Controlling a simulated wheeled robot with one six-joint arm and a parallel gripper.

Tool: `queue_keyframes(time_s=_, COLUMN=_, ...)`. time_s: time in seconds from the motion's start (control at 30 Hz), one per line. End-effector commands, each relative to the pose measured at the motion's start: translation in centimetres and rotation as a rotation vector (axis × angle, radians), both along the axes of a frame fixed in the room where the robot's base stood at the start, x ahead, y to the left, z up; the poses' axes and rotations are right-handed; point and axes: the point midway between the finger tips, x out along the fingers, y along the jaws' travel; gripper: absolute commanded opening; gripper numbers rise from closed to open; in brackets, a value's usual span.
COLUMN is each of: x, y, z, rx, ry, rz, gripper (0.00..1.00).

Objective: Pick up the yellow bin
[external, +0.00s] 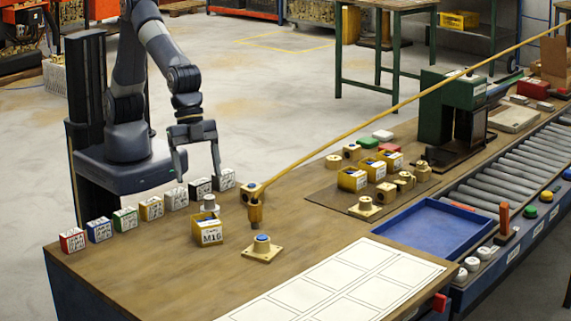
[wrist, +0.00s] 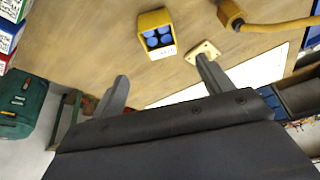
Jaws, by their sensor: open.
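A small yellow bin (external: 208,231) with a white label reading M16 stands on the wooden bench, left of the brass fittings. In the wrist view the yellow bin (wrist: 154,20) lies ahead of the fingers, and several blue round pieces show inside it. My gripper (external: 199,176) hangs above the back of the bench with its fingers apart and nothing between them. It is above and behind the bin, not touching it. The wrist view shows both gripper fingers (wrist: 163,72) spread, with the bin beyond their tips. Other yellow bins (external: 352,179) stand on a dark mat further right.
A row of coloured labelled boxes (external: 151,208) lines the bench's back edge. A flanged brass piece (external: 262,249) and a brass fitting (external: 255,213) with a long yellow hose (external: 400,105) stand right of the bin. A blue tray (external: 430,229) is further right. Bare wood lies left.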

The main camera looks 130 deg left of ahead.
Motion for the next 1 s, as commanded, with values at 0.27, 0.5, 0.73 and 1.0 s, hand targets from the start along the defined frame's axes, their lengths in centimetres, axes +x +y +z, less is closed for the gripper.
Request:
queue_keyframes(time_s=0.27, x=0.0, y=0.0, z=0.0, rx=0.0, ry=0.0, rz=0.0, gripper=0.78)
queue_keyframes(time_s=0.5, x=1.0, y=2.0, z=-0.4, rx=-0.035, ry=0.018, rz=0.119, gripper=0.78)
queue_keyframes(time_s=0.73, x=4.7, y=11.8, z=-2.1, rx=-0.224, ry=0.096, rz=0.711, gripper=0.78)
queue_keyframes(time_s=1.0, x=6.4, y=26.1, z=-4.2, rx=-0.506, ry=0.174, rz=1.514, gripper=0.78)
